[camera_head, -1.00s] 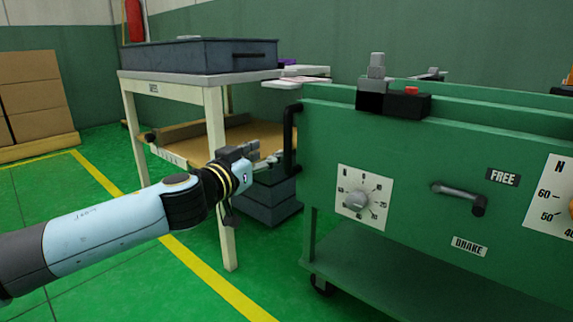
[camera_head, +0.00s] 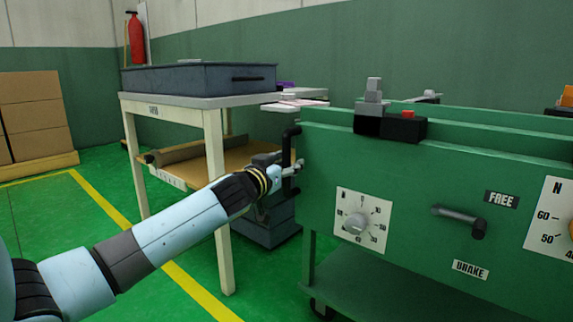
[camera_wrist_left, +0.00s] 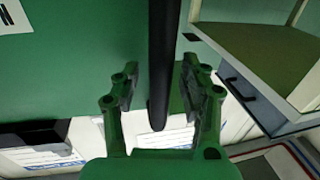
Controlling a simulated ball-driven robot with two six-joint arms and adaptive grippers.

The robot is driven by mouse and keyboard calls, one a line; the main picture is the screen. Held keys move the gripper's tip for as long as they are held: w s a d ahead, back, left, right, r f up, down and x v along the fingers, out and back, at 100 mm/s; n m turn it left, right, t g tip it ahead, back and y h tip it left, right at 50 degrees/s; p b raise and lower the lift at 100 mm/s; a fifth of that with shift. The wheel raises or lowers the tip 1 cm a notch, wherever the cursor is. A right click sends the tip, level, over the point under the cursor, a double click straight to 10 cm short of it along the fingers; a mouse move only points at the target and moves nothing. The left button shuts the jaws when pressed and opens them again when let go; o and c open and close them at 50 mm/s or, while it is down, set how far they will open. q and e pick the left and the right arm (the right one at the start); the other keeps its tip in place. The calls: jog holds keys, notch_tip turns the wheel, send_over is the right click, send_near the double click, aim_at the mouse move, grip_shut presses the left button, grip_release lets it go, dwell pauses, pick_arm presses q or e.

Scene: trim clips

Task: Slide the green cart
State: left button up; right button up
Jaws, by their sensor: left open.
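The green cart (camera_head: 400,185) stands on the right in the head view. A black vertical handle (camera_head: 289,150) is fixed at its left end. My left gripper (camera_head: 292,170) is at this handle, near its lower part. In the left wrist view the open fingers (camera_wrist_left: 160,92) stand on either side of the black handle bar (camera_wrist_left: 163,45), with visible gaps. My right gripper is not in view.
A cream-legged table (camera_head: 215,180) with a grey bin (camera_head: 205,78) stands left of the cart, close behind my left arm. A dark drawer box (camera_head: 268,225) sits low behind the handle. Cardboard boxes (camera_head: 35,115) are at far left. Green floor is open at left.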

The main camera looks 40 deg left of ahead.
pick_arm(q)
grip_shut()
jog(key=shift+f, duration=0.1)
dwell(0.3)
jog(key=shift+a, duration=0.1)
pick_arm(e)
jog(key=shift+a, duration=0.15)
